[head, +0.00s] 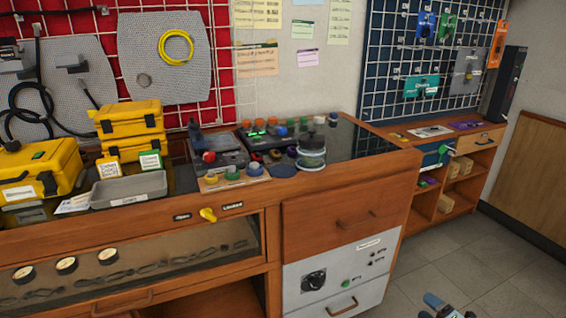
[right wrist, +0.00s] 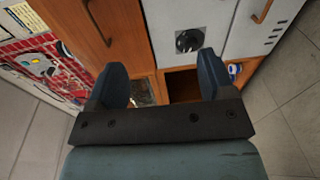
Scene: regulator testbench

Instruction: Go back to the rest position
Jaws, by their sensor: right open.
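My right gripper (head: 448,306) shows at the bottom edge of the head view, low over the floor and in front of the workbench, apart from it. In the right wrist view its two dark blue fingers (right wrist: 161,76) stand wide apart with nothing held between them. The wooden cabinet front and a pale panel with a black dial (right wrist: 188,41) lie beyond the fingers. My left gripper is in neither view.
The workbench (head: 335,218) carries yellow cases (head: 130,120), a grey tray (head: 128,189) and several coloured caps. A yellow valve handle (head: 208,215) sits on its front edge. A lower shelf unit (head: 463,172) stands behind at right. Tiled floor (head: 440,262) is clear at the right.

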